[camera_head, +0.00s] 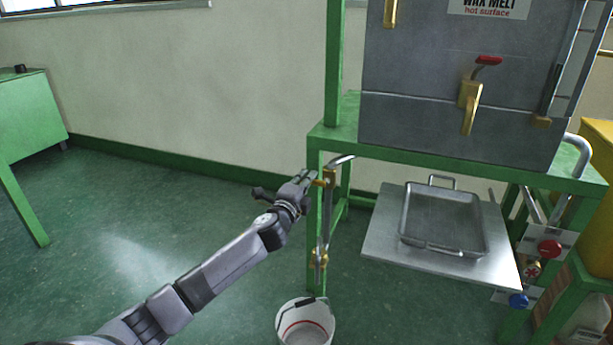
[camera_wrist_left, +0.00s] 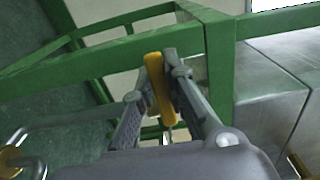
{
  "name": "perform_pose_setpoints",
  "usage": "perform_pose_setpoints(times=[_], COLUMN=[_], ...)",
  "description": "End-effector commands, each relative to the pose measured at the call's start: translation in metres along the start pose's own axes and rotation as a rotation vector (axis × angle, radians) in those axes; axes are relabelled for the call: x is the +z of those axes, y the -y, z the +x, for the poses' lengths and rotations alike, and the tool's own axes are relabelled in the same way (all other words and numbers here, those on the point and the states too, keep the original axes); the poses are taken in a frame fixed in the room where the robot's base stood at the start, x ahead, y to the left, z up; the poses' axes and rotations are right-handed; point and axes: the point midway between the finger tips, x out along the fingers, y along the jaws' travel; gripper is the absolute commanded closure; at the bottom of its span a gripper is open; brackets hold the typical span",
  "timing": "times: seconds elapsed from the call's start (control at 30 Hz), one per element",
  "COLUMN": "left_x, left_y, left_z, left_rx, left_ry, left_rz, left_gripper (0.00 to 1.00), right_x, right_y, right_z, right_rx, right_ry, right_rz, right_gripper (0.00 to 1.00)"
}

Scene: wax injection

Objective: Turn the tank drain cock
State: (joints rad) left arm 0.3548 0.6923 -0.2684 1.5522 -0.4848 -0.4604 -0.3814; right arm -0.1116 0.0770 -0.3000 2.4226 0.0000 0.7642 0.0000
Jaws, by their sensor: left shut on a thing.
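The wax melt tank (camera_head: 450,85) stands on a green frame. A drain pipe (camera_head: 327,222) runs down the frame's left leg from a bend near the top. The drain cock's yellow handle (camera_head: 321,183) sits at the pipe's upper part. My left gripper (camera_head: 309,179) reaches it from the left. In the left wrist view the yellow handle (camera_wrist_left: 158,88) lies between the two fingers of my left gripper (camera_wrist_left: 162,60), which are shut on it. The cock's body is mostly hidden there. My right gripper is not in view.
A white bucket (camera_head: 305,325) stands on the floor below the pipe's lower brass fitting (camera_head: 319,259). A shelf (camera_head: 385,238) with a metal tray (camera_head: 442,220) is to the right. A brass tap (camera_head: 469,98) with a red handle is on the tank front.

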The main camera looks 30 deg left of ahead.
Motion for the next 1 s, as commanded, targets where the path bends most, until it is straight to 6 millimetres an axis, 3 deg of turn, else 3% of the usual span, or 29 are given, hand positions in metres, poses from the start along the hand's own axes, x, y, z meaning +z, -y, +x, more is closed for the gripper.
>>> perform_pose_setpoints(times=[0.53,0.57,0.6,0.87,1.0], left_x=[-0.0009,-0.0009,-0.0009,-0.0004,-0.0002], left_y=[0.0003,0.0003,0.0004,0.0011,0.0013], left_z=[-0.0004,-0.0004,-0.0003,-0.0002,-0.0001], left_rx=[0.000,0.000,0.000,0.000,0.000], left_ry=[-0.002,-0.002,-0.002,-0.001,0.000], left_rz=[0.038,0.037,0.037,0.033,0.032], left_gripper=[1.00,0.87,0.84,0.67,0.67], right_x=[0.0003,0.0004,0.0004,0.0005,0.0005], right_y=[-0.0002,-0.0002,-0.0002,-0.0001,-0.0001], right_z=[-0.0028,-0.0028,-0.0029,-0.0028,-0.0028], right_rx=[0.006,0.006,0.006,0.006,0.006], right_ry=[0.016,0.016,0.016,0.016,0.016], right_rz=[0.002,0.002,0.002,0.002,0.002], right_gripper=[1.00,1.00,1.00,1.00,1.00])
